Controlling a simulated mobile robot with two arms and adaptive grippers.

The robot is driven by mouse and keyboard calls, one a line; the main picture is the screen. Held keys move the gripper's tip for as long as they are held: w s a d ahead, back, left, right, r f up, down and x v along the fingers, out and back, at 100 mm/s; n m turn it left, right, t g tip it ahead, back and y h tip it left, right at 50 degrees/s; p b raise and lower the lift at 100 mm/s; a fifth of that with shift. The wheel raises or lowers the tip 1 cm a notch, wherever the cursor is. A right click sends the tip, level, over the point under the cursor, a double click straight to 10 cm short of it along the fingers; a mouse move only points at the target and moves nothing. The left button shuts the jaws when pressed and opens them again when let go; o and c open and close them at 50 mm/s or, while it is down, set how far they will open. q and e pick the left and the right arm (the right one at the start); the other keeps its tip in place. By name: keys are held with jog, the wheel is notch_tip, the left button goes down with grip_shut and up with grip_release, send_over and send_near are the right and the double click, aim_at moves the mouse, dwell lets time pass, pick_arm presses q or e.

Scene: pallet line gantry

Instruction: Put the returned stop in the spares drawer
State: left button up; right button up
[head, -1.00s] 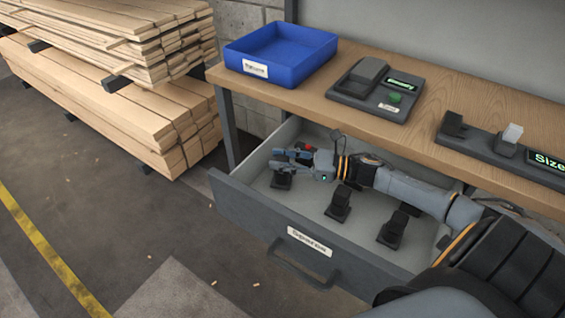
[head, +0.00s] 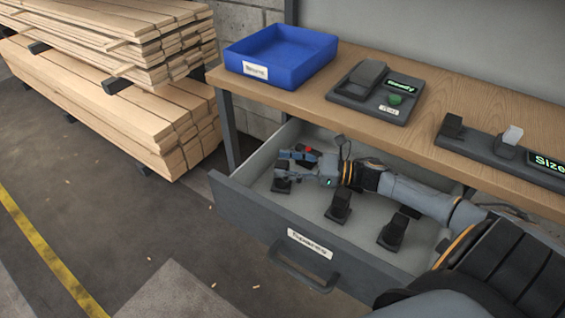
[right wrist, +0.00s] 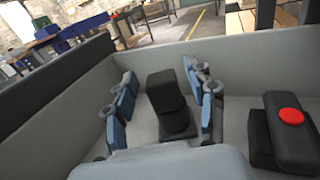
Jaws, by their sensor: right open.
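The spares drawer (head: 265,221) is pulled out below the bench. My right gripper (head: 291,165) is inside it at its left end, open. A black stop (head: 281,185) stands upright on the drawer floor at the gripper's fingertips. In the right wrist view this stop (right wrist: 166,92) shows between the two blue-padded fingers (right wrist: 165,105), with gaps on both sides. Which stop is the returned one is not marked. Two more black stops, one in the middle (head: 339,207) and one farther right (head: 393,232), stand in the drawer. My left gripper is out of view.
A black block with a red round top (right wrist: 290,117) is close right of the fingers in the wrist view. The empty blue tray (head: 280,58), a device with a lit screen (head: 372,92) and a sizing rail (head: 490,147) sit on the bench (head: 430,98) above.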

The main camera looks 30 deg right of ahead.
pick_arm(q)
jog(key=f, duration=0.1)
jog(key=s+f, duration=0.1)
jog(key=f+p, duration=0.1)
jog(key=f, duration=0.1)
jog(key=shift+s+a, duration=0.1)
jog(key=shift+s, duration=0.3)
pick_arm(e)
jog(key=v, duration=0.6)
jog(key=shift+s+d+r, duration=0.1)
jog(key=shift+s, duration=0.05)
